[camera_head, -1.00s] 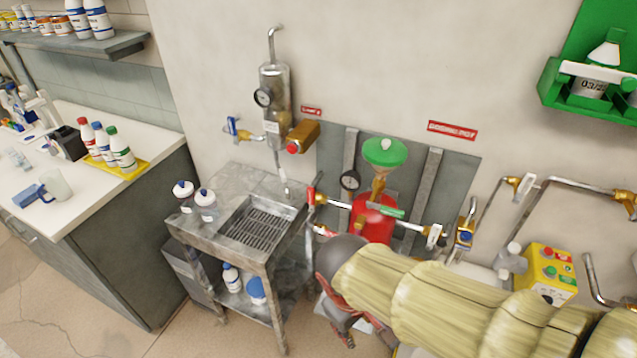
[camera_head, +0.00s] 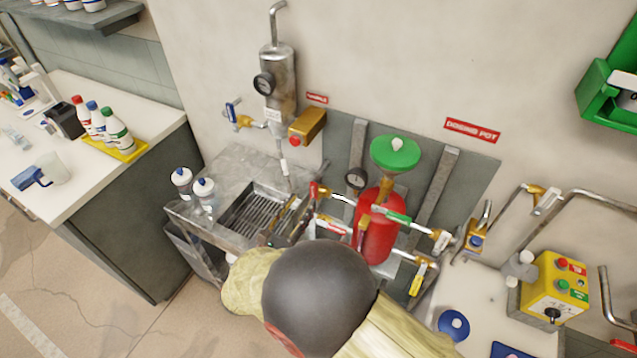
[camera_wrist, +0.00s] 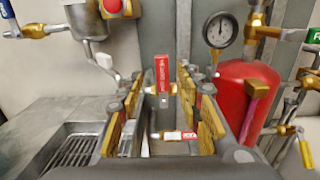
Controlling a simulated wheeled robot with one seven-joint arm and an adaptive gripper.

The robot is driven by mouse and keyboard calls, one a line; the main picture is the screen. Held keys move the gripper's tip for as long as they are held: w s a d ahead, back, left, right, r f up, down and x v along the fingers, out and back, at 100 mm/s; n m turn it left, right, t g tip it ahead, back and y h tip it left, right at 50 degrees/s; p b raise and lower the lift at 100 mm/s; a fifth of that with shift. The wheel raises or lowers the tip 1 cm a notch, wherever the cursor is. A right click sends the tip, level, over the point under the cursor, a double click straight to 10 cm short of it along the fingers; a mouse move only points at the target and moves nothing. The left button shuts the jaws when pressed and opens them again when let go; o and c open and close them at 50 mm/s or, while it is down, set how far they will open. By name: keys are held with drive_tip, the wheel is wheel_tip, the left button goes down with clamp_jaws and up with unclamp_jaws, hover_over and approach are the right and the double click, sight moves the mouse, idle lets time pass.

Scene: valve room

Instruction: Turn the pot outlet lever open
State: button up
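The red dosing pot (camera_head: 377,228) with its green funnel lid (camera_head: 395,151) stands against the grey wall plate. In the wrist view a red lever (camera_wrist: 162,72) stands upright, with lettering too small to read; a second red-tipped lever (camera_wrist: 181,136) lies level lower down. I cannot tell by label which is the outlet lever. My gripper (camera_wrist: 160,105) is open, its yellow-padded fingers either side of the levers, without visible contact. In the head view my gripper (camera_head: 322,217) is left of the pot, partly hidden by my arm.
A steel sink stand (camera_head: 190,218) with bottles is on the left. A gauge (camera_wrist: 219,30) sits near the right finger. Green (camera_head: 398,216) and yellow (camera_head: 418,279) levers are right of the pot. A yellow button box (camera_head: 556,287) stands further right.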

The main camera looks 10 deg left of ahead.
sight(313, 189)
drive_tip(key=shift+b+x, duration=0.8)
drive_tip(key=shift+x, duration=3.15)
drive_tip(key=shift+s+d, duration=0.1)
drive_tip(key=c, duration=0.3)
clamp_jaws()
